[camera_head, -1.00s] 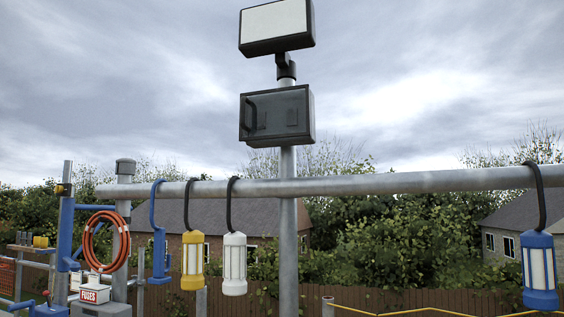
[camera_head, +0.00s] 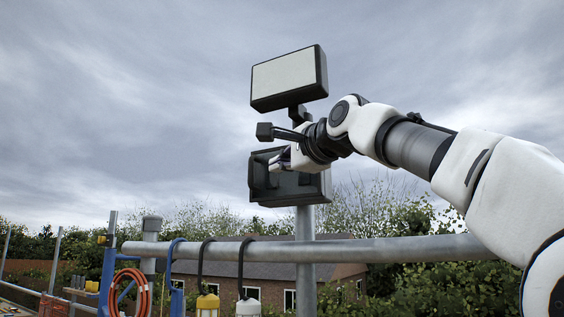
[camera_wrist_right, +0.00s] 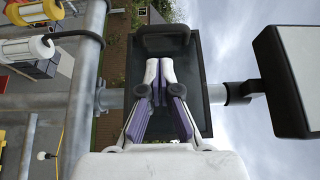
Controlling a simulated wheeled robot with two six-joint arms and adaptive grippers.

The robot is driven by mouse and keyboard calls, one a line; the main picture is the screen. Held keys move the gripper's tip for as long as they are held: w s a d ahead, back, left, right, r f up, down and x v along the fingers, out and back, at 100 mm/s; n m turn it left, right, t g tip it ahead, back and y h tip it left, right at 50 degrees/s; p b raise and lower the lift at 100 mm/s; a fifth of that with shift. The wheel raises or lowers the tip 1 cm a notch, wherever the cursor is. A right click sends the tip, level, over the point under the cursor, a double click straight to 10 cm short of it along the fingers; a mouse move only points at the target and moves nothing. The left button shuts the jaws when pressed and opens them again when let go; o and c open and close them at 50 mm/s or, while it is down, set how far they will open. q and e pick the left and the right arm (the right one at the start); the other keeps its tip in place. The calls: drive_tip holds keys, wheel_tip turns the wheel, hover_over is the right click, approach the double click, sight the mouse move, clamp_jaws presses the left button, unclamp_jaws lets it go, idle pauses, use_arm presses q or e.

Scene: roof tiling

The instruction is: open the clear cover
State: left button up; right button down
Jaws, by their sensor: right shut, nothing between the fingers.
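The clear cover (camera_head: 300,187) is the dark see-through front of a black box on a grey pole, below a lamp head. My right arm reaches in from the right and hides much of the box's upper part. My right gripper (camera_head: 277,163) is in front of the cover, near its left side. In the right wrist view the gripper (camera_wrist_right: 160,68) is shut and empty, its fingertips just short of the cover's black handle (camera_wrist_right: 165,38). The cover (camera_wrist_right: 200,72) looks closed there, though contact with the fingers cannot be told. My left gripper is out of view.
The lamp head (camera_head: 288,80) stands just above the box. A thick grey rail (camera_head: 400,250) runs across below, with hanging lanterns (camera_head: 207,304) and a coiled orange hose (camera_head: 128,295) at left. Open sky lies left of the box.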

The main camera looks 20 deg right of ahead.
sight(261, 176)
drive_tip(key=w+p, duration=0.5)
drive_tip(key=w, duration=0.1)
drive_tip(key=shift+w+a, duration=0.1)
drive_tip(key=shift+w, duration=0.25)
drive_tip(key=shift+w+a+f, duration=0.1)
drive_tip(key=shift+w+a, duration=0.05)
drive_tip(key=shift+w, duration=0.55)
drive_tip(key=shift+w+a+f, duration=0.1)
drive_tip(key=shift+w+a, duration=0.1)
drive_tip(key=shift+w, duration=0.05)
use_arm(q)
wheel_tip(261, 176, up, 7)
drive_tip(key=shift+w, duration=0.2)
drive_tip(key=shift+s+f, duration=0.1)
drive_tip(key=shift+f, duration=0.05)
use_arm(e)
drive_tip(key=shift+s+d, duration=0.1)
drive_tip(key=shift+s, duration=0.15)
